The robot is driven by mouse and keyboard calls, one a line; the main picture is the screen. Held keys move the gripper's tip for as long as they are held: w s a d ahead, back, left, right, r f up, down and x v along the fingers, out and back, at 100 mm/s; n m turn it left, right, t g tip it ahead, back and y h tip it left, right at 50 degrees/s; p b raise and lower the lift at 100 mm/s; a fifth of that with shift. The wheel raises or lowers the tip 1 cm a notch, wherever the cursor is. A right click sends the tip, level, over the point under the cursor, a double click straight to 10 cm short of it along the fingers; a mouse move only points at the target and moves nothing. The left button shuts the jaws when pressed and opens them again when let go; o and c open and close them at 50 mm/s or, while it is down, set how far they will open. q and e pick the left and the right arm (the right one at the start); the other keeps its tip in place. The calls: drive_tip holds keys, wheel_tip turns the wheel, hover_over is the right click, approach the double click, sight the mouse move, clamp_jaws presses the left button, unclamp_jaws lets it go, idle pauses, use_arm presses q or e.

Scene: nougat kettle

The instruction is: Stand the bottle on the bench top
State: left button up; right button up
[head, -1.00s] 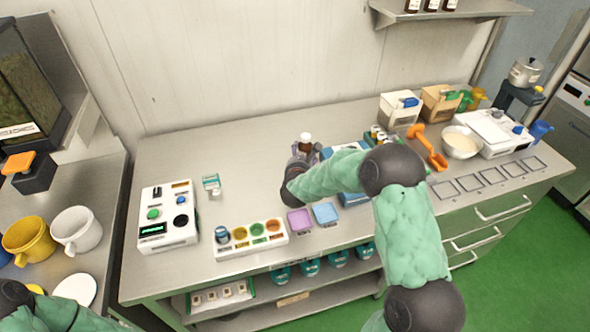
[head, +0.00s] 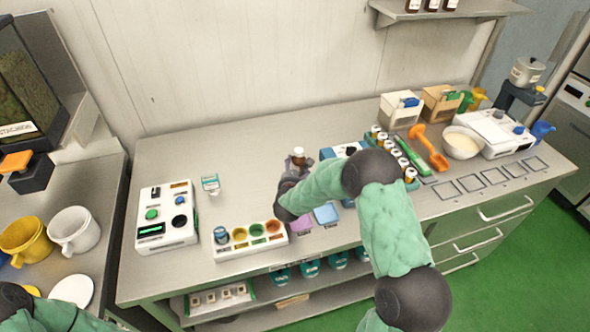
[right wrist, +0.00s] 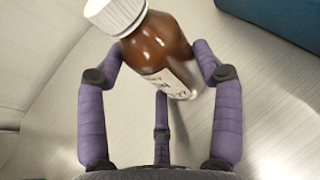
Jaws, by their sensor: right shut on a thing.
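A brown bottle (right wrist: 158,48) with a white ribbed cap and a pale label is held in my right gripper (right wrist: 162,72). In the right wrist view it is tilted, with its cap toward the upper left. In the head view the bottle (head: 299,156) shows just beyond my right gripper (head: 296,167), over the middle of the bench top (head: 250,160). Whether its base touches the bench I cannot tell. The right gripper's purple fingers are closed around the bottle. My left gripper is out of view; only part of that arm shows at lower left.
A white device with buttons (head: 167,218) and a tray of coloured cups (head: 249,241) stand left of my right arm. A purple mat and a blue mat (head: 326,214) lie near it. A rack of small bottles (head: 411,174) stands to the right. Bench behind the gripper is clear.

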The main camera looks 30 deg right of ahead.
drive_tip(key=o, duration=1)
drive_tip(key=shift+r+p, duration=0.1)
drive_tip(key=shift+p, duration=0.2)
drive_tip(key=p+v, duration=0.1)
drive_tip(key=v, duration=1.1)
